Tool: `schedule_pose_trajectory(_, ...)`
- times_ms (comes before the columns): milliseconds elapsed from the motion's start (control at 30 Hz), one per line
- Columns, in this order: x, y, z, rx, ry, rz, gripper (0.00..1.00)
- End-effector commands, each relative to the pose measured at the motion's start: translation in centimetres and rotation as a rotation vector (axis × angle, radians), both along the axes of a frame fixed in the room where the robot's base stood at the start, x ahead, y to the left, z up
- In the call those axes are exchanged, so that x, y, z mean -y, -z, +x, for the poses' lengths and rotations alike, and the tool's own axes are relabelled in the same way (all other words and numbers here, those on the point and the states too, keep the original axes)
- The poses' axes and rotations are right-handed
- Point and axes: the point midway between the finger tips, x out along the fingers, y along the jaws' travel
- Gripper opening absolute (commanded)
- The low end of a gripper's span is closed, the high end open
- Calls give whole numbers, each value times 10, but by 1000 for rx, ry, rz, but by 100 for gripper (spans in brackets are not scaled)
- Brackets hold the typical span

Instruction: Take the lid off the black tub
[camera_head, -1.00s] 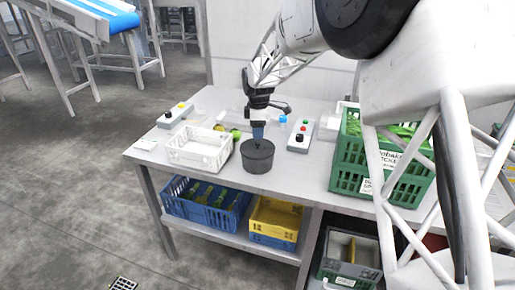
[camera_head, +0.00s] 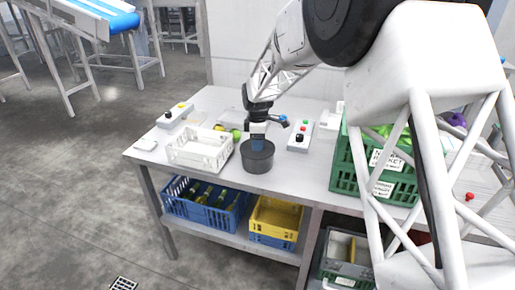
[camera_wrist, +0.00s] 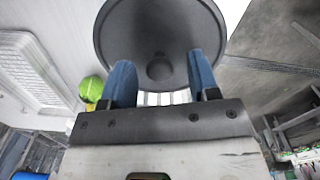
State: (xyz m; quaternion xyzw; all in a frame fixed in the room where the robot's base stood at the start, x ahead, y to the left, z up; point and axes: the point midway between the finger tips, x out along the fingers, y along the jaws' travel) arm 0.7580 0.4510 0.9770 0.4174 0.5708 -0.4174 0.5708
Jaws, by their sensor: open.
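The black tub (camera_head: 257,160) stands upright on the metal table, with its dark round lid (camera_wrist: 160,30) on top. The lid has a small round knob (camera_wrist: 160,68) at its middle, seen in the wrist view. My gripper (camera_head: 258,147) is just above the lid, pointing down. In the wrist view its two blue fingers (camera_wrist: 160,82) are open, one on each side of the knob, with a gap to it. Whether the fingertips touch the lid cannot be told.
A white crate (camera_head: 172,152) stands close left of the tub. A green crate (camera_head: 345,178) and a button box (camera_head: 301,129) stand to the right. Round green and yellow produce (camera_head: 236,134) lies behind the white crate. The table front (camera_head: 222,182) is clear.

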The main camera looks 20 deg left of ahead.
Motion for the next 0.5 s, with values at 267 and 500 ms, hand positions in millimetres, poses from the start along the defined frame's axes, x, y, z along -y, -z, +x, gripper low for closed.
schedule_pose_trajectory(267, 0, 0, 0, 0, 0, 0, 55)
schedule_pose_trajectory(500, 0, 0, 0, 0, 0, 0, 20)
